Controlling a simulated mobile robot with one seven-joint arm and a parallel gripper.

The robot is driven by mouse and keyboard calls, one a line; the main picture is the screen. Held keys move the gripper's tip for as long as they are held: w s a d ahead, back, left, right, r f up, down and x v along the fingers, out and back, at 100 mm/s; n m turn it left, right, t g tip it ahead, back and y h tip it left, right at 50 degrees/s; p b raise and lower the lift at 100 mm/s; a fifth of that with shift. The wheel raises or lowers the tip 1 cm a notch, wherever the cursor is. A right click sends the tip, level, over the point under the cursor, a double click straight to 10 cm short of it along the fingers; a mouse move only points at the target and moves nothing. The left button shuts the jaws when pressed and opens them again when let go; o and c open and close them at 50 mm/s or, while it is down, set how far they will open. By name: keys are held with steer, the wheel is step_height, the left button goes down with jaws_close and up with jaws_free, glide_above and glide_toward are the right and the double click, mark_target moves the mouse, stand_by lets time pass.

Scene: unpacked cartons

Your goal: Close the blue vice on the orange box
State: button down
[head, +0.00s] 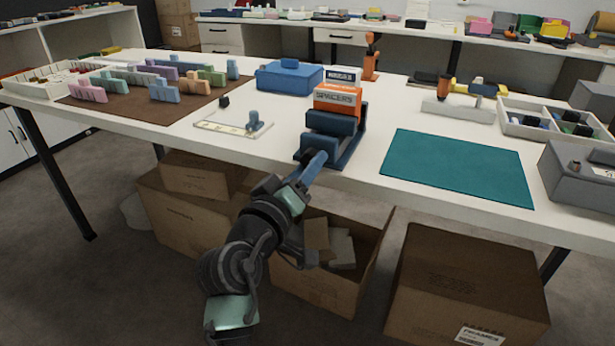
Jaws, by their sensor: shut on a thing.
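The blue vice (332,122) stands at the front edge of the white table, near the middle of the head view. The orange box (338,99), lettered "SPACERS", stands upright in the vice behind its front jaw, its lower part hidden. I cannot tell whether both jaws touch it. My gripper (310,158) reaches up from below the table edge to the front of the vice. It is shut on the vice's handle end, which is mostly hidden by the gripper and arm.
A blue case (290,76) stands behind left, a small pale tray (222,125) lies left, and a teal mat (457,166) right. Open cartons stand on the floor below, including one (325,285) beside my arm.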

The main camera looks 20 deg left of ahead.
steer(key=m+b, duration=0.3)
steer(key=m, duration=0.2)
steer(key=m+b, duration=0.3)
steer(key=m, duration=0.3)
steer(key=shift+a+f, duration=0.15)
steer(key=shift+f, duration=0.05)
steer(key=shift+m+b, duration=0.3)
steer(key=shift+m, duration=0.1)
steer(key=shift+c, duration=1.9)
jaws_free()
steer(key=shift+r, duration=0.1)
steer(key=s+p, duration=0.3)
steer(key=s, duration=1)
steer(key=shift+a, duration=0.25)
